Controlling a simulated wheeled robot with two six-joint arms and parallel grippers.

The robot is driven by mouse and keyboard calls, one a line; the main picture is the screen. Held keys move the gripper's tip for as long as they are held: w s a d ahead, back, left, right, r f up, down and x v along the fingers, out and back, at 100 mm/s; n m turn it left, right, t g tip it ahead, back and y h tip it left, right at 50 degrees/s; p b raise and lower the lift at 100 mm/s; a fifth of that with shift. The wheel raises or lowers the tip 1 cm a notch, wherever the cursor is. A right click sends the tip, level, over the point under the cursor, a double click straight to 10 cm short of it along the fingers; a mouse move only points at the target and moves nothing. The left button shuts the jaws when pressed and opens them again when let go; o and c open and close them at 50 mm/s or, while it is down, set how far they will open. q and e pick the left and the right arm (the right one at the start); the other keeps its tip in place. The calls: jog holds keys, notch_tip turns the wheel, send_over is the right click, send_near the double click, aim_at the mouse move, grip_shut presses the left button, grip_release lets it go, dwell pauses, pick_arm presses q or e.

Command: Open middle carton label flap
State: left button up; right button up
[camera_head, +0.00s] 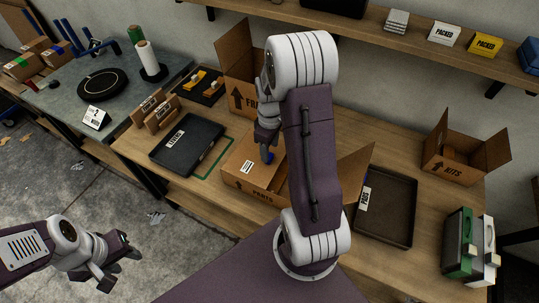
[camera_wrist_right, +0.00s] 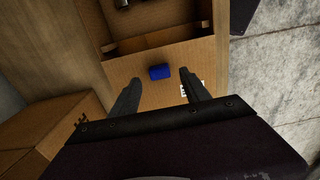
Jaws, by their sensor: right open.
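The middle carton (camera_head: 264,195), marked PARTS, stands on the workbench. A cardboard flap (camera_head: 240,158) with a white label (camera_head: 247,167) lies over its left part, and a flap stands up at its right. A small blue tab (camera_head: 269,157) is on the labelled flap; it also shows in the right wrist view (camera_wrist_right: 160,72). My right gripper (camera_wrist_right: 159,79) is open, its fingers on either side of the blue tab, with no visible grip. My arm hides part of the carton. My left gripper (camera_head: 117,262) is low at the left, away from the bench; its opening is unclear.
A taller open carton (camera_head: 238,60) stands behind, and a KITS carton (camera_head: 459,170) at the right. Green and white cases (camera_head: 462,240) stand at the right end. A shelf (camera_head: 390,32) runs above.

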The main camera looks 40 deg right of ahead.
aim_at(270, 156)
notch_tip(270, 156, down, 4)
jog(key=shift+w+f, duration=0.1)
jog(key=shift+w, duration=0.05)
grip_shut()
dwell(1.4)
